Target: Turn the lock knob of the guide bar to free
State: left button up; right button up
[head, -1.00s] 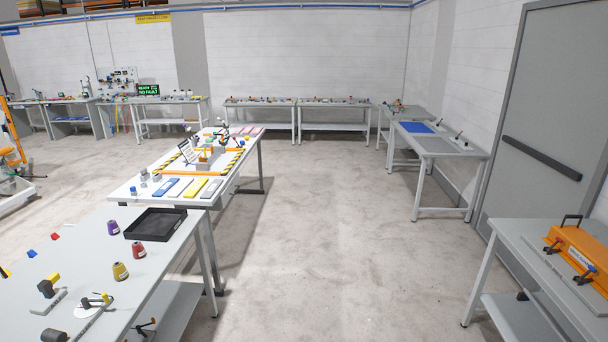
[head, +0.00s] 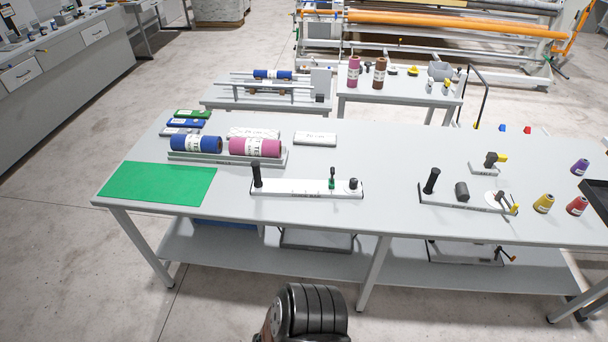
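No part is readably labelled as the guide bar or its lock knob. A white bar-shaped fixture (head: 290,188) lies on the near table, with a black upright post (head: 257,178) at its left end. A small green part (head: 332,180) and a dark knob-like part (head: 353,184) stand near its right end. A second fixture (head: 462,199) to the right has a black post, a dark block and a pale disc with small red and yellow parts. Which way any knob is turned is too small to tell. Neither gripper shows; only a dark ribbed part of mine is at the bottom.
The near table (head: 400,222) also holds a green mat (head: 157,184), a blue roll (head: 196,144), a pink roll (head: 255,147) and thread cones (head: 543,204). A railed fixture (head: 272,87) stands on a table behind. Floor is free in front and left.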

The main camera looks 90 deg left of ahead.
aim_at(352, 181)
jog(key=u, duration=3.2)
jog(key=i, duration=0.3)
jog(key=u, duration=0.05)
